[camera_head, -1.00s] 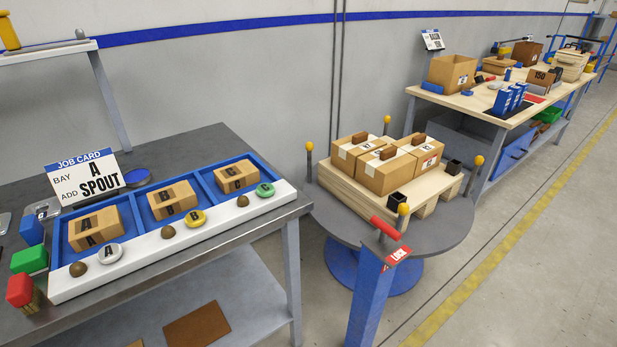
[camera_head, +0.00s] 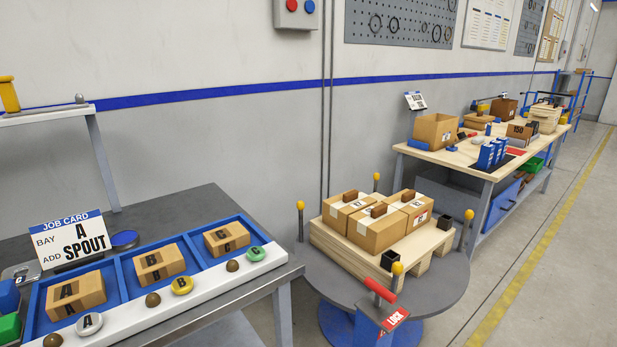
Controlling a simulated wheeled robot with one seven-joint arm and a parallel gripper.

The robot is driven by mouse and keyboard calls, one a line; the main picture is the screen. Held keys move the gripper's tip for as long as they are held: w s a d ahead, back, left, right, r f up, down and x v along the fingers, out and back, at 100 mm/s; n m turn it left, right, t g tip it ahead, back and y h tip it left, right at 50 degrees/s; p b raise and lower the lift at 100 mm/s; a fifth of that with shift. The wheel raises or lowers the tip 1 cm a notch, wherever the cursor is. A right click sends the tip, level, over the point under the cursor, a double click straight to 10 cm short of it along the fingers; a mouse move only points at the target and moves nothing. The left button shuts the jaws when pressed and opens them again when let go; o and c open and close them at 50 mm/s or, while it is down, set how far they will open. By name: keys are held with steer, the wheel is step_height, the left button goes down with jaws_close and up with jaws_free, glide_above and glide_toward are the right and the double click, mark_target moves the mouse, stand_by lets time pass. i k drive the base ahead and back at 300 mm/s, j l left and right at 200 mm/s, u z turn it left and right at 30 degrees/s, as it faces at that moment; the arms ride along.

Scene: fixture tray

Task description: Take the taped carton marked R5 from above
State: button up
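Three tan cartons sit close together on a wooden pallet (camera_head: 345,248) on a round grey turntable (camera_head: 440,287). One is at the back left (camera_head: 336,216), one at the front (camera_head: 371,242) and one at the right (camera_head: 424,208). Each has pale tape or a label and a small brown block on top. The right carton also has a red-and-white label on its side. The markings are too small to read surely, so I cannot tell which carton is R5. My gripper is not in view.
Yellow-topped posts (camera_head: 469,215) stand around the pallet, with small black cups (camera_head: 388,260) on it. A red-handled lock lever (camera_head: 380,291) is in front. A blue tray (camera_head: 120,276) with cartons A, B, C is at left. A wooden bench (camera_head: 470,158) stands behind right.

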mark_target(375, 229)
steer(key=i+l+u, duration=0.1)
steer(key=u, duration=0.3)
steer(key=i+l+u, duration=0.2)
steer(key=l, duration=0.2)
steer(key=i+l+u, duration=0.2)
steer(key=l, duration=0.25)
steer(key=l+u, duration=0.2)
steer(key=l, duration=0.2)
steer(key=i+l, duration=0.15)
steer(key=l, duration=0.55)
steer(key=i+l+u, duration=0.1)
steer(key=l, duration=0.55)
steer(key=i+l, duration=0.1)
steer(key=l, duration=0.6)
steer(key=i+l+u, duration=0.1)
steer(key=l, duration=0.6)
steer(key=i+l, duration=0.2)
steer(key=l, duration=0.15)
steer(key=i+l, duration=0.3)
steer(key=i, duration=0.05)
